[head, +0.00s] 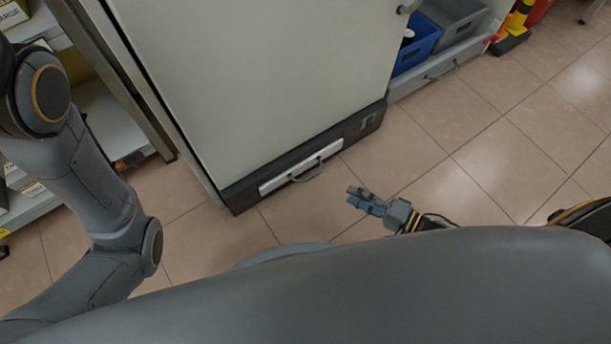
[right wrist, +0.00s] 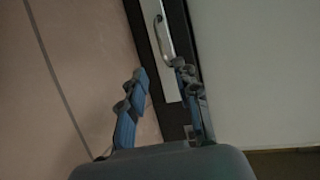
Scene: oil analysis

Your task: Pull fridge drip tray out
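The fridge (head: 270,75) is a tall pale cabinet with a dark base strip. The drip tray (head: 300,167) is a white front panel low in that base, with a grey curved handle (head: 307,173). It appears flush with the base. My right gripper (head: 352,197) hangs above the floor, to the right of and nearer than the tray. In the right wrist view its fingers (right wrist: 160,78) are apart and empty. The tray's handle (right wrist: 163,38) shows just beyond the fingertips there, apart from them. My left arm enters at the left; its gripper is not visible.
A grey drawer (head: 440,70) with a handle, below blue (head: 418,42) and grey bins, stands right of the fridge. A shelf with yellow-labelled boxes (head: 12,14) stands at the left. A yellow-and-black object (head: 513,30) is at the back right. Tiled floor (head: 480,160) lies clear at the right.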

